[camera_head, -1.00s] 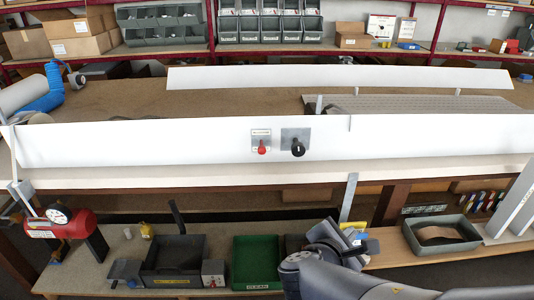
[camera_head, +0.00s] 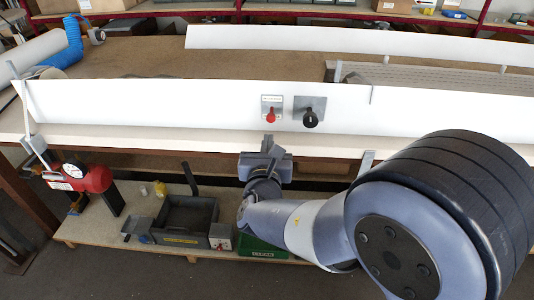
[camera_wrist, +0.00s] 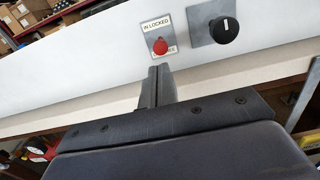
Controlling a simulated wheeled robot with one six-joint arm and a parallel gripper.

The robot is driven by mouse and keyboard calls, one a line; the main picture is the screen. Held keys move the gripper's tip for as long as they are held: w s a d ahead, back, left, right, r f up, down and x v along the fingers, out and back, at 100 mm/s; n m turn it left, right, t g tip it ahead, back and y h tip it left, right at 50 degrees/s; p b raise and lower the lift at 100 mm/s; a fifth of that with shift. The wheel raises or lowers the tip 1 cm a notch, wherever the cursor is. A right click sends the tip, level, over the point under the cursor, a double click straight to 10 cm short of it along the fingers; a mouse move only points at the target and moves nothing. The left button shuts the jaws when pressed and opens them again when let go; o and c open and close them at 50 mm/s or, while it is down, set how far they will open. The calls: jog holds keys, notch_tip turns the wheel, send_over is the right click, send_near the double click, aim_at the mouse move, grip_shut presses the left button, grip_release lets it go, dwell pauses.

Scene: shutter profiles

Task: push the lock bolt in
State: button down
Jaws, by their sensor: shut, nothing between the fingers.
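The lock bolt has a red knob (camera_head: 271,117) on a small labelled plate on the long white panel. In the wrist view the red knob (camera_wrist: 160,46) sits just above and ahead of the fingertips, and the plate's upper label reads "IN LOCKED"; its lower label is partly covered by the knob. To its right is a black knob (camera_head: 310,119) on a grey plate, also in the wrist view (camera_wrist: 224,30). My gripper (camera_head: 268,145) is shut and empty, in front of the panel and slightly below the red knob. The fingers (camera_wrist: 158,72) appear apart from the knob.
The white panel (camera_head: 160,105) stands along the bench's front edge. A metal strut (camera_head: 366,163) is right of my gripper. Space directly before the knobs is clear.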

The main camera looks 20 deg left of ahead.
aim_at(271, 120)
jog(key=x, duration=0.7)
jog(key=shift+d, duration=0.1)
jog(key=shift+w, duration=0.1)
